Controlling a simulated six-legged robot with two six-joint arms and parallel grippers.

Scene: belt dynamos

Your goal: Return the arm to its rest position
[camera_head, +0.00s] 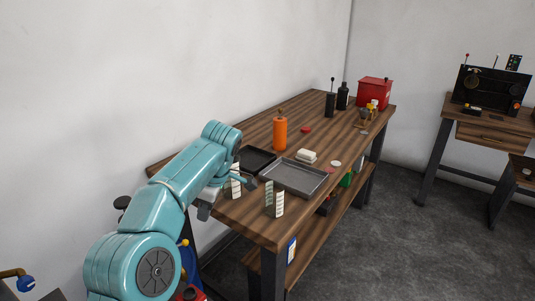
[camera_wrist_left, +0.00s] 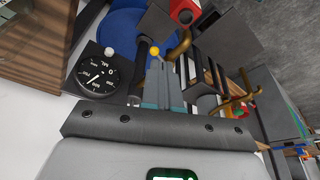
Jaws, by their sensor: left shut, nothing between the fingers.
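My left arm (camera_head: 155,205) is teal and comes in from the lower left, bent over the near end of the wooden workbench (camera_head: 250,217). My left gripper (camera_head: 204,212) hangs at the bench's left edge, partly hidden by the arm. In the left wrist view its fingers (camera_wrist_left: 163,84) are together with nothing between them. They are in front of a machine with a round black gauge (camera_wrist_left: 97,75), a blue disc (camera_wrist_left: 122,30) and a yellow knob (camera_wrist_left: 154,50). I cannot tell whether they touch it. My right gripper is not in view.
A second table (camera_head: 492,118) stands at the right. Grey floor between them is open.

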